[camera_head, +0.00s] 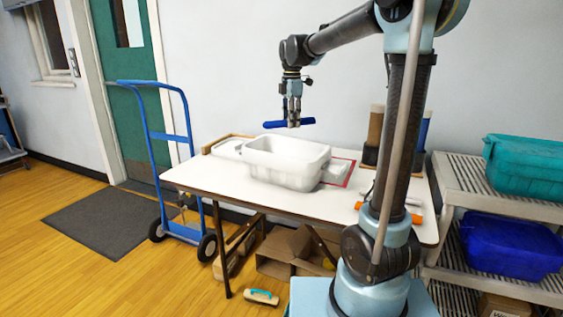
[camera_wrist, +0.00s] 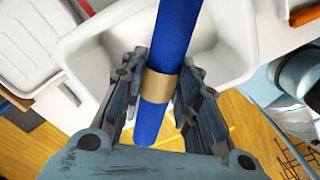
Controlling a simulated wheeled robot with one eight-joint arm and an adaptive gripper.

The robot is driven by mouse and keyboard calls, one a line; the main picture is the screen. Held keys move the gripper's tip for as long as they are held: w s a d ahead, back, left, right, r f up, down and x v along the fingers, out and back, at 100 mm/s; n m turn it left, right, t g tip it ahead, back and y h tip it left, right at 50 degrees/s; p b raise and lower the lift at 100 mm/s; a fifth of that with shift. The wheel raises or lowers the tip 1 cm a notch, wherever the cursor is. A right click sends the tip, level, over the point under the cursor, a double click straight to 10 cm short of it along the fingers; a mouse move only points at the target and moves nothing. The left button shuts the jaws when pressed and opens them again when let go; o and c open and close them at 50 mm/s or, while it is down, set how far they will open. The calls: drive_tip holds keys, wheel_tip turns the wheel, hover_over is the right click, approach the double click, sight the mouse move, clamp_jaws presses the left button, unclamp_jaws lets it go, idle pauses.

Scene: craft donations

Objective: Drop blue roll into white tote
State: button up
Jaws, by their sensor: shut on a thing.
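The blue roll (camera_head: 273,124) is a slim blue cylinder, held level in the air above the white tote. In the wrist view the roll (camera_wrist: 177,40) has a tan band round its middle. My gripper (camera_head: 292,122) is shut on it, with one finger on each side of the band in the wrist view (camera_wrist: 158,88). The white tote (camera_head: 285,172) is an open tub on the table, below the roll and apart from it. Part of its pale inside (camera_wrist: 225,45) shows behind the roll in the wrist view; the roll and fingers hide the rest.
The white table (camera_head: 205,178) also bears a lower white tray (camera_head: 228,148) left of the tote and orange things (camera_head: 415,218) at the right. Brown and blue upright cylinders stand at the back right. A blue hand truck (camera_head: 167,150) stands left; a shelf with teal (camera_head: 525,165) and blue bins stands right.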

drive_tip(key=shift+f, duration=1.5)
drive_tip(key=o, duration=1.2)
drive_tip(key=shift+c, duration=0.2)
wheel_tip(320, 180, up, 12)
drive_tip(key=shift+f, duration=0.1)
